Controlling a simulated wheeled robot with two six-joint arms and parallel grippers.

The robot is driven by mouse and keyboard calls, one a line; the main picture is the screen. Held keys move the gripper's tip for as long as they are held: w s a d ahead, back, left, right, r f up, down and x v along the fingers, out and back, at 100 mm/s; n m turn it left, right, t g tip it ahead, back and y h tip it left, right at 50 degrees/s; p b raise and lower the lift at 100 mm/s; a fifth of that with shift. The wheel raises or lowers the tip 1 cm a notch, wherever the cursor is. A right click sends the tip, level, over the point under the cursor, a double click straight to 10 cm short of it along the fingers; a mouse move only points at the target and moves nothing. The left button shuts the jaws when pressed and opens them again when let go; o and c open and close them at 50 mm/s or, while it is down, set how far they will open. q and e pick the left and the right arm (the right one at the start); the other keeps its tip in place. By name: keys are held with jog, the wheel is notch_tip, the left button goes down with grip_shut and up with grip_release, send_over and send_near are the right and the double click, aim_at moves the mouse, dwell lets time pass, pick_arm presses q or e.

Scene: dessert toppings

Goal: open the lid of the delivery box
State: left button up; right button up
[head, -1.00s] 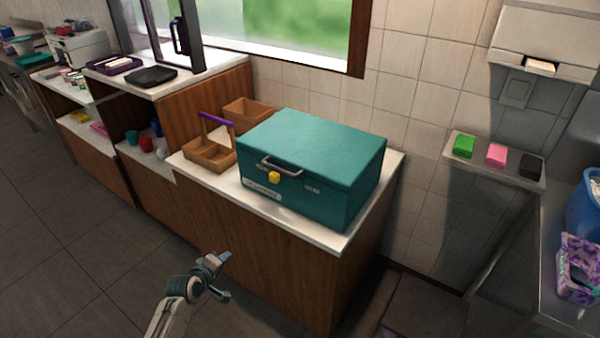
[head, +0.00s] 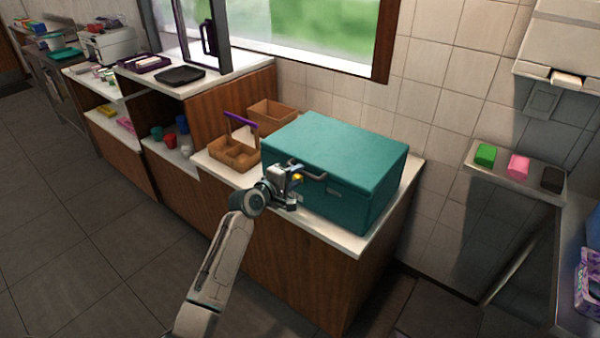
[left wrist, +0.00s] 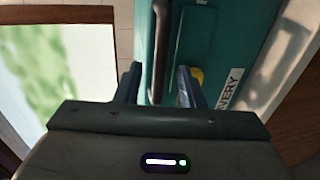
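The teal delivery box (head: 350,160) stands on the white counter with its lid down. Its grey handle (head: 316,177) and yellow latch (head: 298,178) are on the front; my gripper partly covers that area. My left gripper (head: 293,187) is at the box front, by the handle. In the left wrist view, my left gripper (left wrist: 160,88) has its two fingers apart. The handle (left wrist: 160,45) lies in line with the gap between them; I cannot tell whether they touch it. The yellow latch (left wrist: 197,76) shows beside one fingertip. My right gripper is not in view.
A divided wooden caddy with a purple handle (head: 233,153) and a brown open box (head: 272,114) stand left of the delivery box. A wall shelf (head: 513,180) at right holds green, pink and black blocks. The counter's front edge is bare.

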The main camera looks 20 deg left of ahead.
pick_arm(q)
jog(key=shift+x, duration=1.2)
grip_shut()
